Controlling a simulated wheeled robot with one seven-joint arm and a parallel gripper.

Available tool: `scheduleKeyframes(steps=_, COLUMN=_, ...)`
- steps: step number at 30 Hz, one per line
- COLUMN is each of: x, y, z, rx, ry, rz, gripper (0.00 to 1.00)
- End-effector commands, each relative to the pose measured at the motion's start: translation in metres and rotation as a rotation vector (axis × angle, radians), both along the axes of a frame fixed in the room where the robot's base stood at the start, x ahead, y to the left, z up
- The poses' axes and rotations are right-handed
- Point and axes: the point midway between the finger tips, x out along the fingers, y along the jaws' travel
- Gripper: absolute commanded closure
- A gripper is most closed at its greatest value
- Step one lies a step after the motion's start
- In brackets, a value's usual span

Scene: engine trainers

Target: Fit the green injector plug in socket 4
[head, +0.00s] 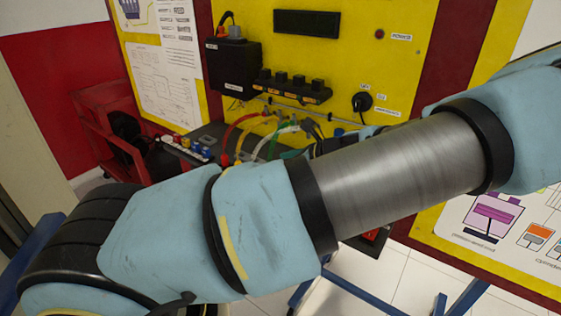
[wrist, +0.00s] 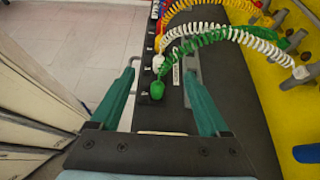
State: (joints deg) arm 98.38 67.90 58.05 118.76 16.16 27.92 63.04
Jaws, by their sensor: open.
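The green injector plug (wrist: 157,90) is at the end of a green coiled cord (wrist: 230,34) in the wrist view. It stands over a black strip (wrist: 146,108) along the bench's left edge; I cannot tell whether it is seated or loose. My gripper (wrist: 161,68) is open, its teal fingers on either side of the plug, with visible gaps. A white plug (wrist: 158,64) stands just beyond the green one. In the head view part of the green cord (head: 273,146) shows behind my arm, which hides my gripper and the green plug. I cannot read a socket number 4.
White and yellow coiled cords arch from the strip to fittings near the yellow panel (wrist: 291,105). The dark bench top (wrist: 245,110) lies right of my gripper; open floor (wrist: 75,45) lies left. In the head view a black box (head: 233,66) is mounted on the panel.

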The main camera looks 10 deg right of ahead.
Motion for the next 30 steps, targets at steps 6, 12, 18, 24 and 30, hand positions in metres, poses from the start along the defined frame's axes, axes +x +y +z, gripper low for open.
scheduleKeyframes(steps=6, x=-0.018, y=-0.019, z=0.01, rx=-0.005, ry=0.0, rz=-0.005, gripper=0.21)
scheduleKeyframes(steps=12, x=-0.044, y=-0.043, z=0.029, rx=-0.005, ry=0.001, rz=-0.004, gripper=0.21)
scheduleKeyframes(steps=18, x=-0.062, y=-0.06, z=0.045, rx=-0.002, ry=0.0, rz=-0.003, gripper=0.21)
scheduleKeyframes(steps=24, x=-0.068, y=-0.065, z=0.051, rx=0.0, ry=0.0, rz=-0.001, gripper=0.21)
scheduleKeyframes(steps=30, x=-0.064, y=-0.052, z=0.045, rx=-0.03, ry=0.014, rz=0.045, gripper=0.21)
